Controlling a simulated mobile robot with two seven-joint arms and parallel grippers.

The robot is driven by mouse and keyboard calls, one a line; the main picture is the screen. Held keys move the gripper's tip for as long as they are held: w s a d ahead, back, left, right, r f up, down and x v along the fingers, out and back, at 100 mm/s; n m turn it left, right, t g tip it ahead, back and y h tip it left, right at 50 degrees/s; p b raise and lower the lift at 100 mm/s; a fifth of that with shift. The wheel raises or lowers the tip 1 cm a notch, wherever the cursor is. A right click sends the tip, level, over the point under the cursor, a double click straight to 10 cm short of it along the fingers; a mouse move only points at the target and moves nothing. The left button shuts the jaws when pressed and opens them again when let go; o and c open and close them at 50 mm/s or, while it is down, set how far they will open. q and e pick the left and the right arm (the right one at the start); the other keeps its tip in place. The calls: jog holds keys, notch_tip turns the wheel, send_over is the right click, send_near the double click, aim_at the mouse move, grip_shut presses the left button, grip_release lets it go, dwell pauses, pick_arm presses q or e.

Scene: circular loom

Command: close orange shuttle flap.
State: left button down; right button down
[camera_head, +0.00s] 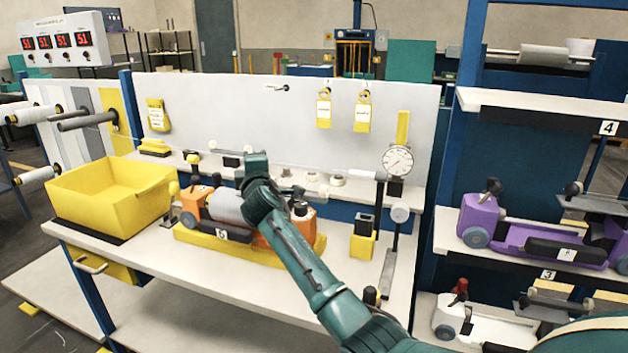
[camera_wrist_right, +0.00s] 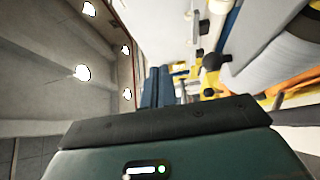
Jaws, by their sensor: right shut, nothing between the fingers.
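The orange shuttle (camera_head: 194,204) lies in a yellow cradle (camera_head: 193,240) on the workbench. A grey-white roll (camera_head: 228,207) shows in its middle, and a black labelled plate (camera_head: 225,233) runs along its front. I cannot tell which part is the flap. My right gripper (camera_head: 257,172) is above the shuttle, its arm crossing in front of the shuttle's right part and hiding some of it. My left gripper is out of view.
A yellow bin (camera_head: 105,205) stands left of the shuttle. A dial gauge (camera_head: 398,162) on a stand and a small yellow block (camera_head: 361,247) are to its right. A shelf on the right holds a purple shuttle (camera_head: 515,237). The bench's front strip is clear.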

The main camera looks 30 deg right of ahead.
jog(key=shift+n+g, duration=0.5)
jog(key=shift+n, duration=0.3)
jog(key=w+a+f, duration=0.2)
jog(key=f, duration=0.1)
jog(key=shift+w+f, duration=0.1)
jog(key=shift+w, duration=0.1)
jog(key=shift+w+a+f+b, duration=0.25)
jog(key=shift+f+b, duration=0.25)
jog(key=shift+f, duration=0.05)
jog(key=shift+w+a+f, duration=0.15)
jog(key=shift+f, duration=0.2)
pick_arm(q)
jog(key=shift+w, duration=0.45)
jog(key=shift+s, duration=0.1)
